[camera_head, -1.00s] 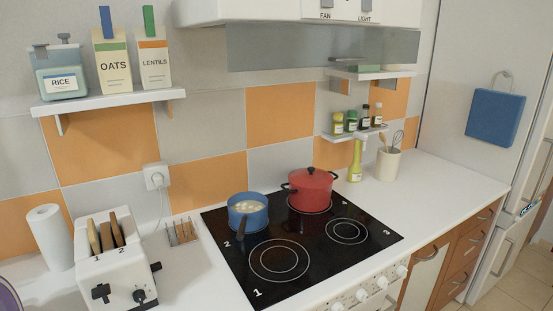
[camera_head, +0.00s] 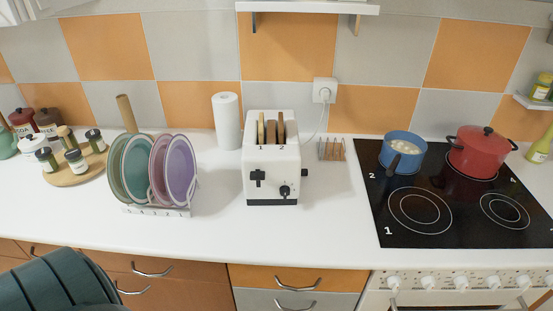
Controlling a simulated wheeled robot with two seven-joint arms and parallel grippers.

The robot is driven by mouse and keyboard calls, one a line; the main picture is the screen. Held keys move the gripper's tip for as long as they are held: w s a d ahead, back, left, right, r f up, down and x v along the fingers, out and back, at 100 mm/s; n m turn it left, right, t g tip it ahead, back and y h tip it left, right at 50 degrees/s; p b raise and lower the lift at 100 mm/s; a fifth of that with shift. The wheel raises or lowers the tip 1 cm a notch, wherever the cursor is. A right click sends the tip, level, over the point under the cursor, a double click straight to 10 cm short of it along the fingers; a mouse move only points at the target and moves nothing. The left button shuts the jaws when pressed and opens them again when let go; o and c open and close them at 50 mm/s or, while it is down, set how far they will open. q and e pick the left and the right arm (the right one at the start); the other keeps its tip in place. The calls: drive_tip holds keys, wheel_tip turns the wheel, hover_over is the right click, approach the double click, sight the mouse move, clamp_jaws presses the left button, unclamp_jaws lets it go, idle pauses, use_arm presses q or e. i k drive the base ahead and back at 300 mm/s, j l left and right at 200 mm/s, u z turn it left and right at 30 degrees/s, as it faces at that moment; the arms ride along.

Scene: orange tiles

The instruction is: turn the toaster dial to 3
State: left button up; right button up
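The white toaster (camera_head: 271,170) stands upright on the white counter, its front facing me. Slices of bread (camera_head: 272,130) show in its two slots, marked 1 and 2. A black dial (camera_head: 285,190) is at the lower right of its front, and a black lever (camera_head: 257,177) is at the left. The dial's numbers and pointer are too small to read. Neither of my grippers is in view.
A plate rack (camera_head: 157,211) with several plates stands left of the toaster, a paper roll (camera_head: 227,121) behind it. A small wire rack (camera_head: 331,150) and the cooktop (camera_head: 450,225) with a blue pot (camera_head: 403,152) and red pot (camera_head: 480,153) are right. The counter before the toaster is clear.

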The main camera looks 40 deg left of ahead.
sight(285, 191)
drive_tip(key=i+l+u, duration=0.1)
drive_tip(key=u, duration=0.3)
drive_tip(key=l+u, duration=0.8)
drive_tip(key=l, duration=1.45)
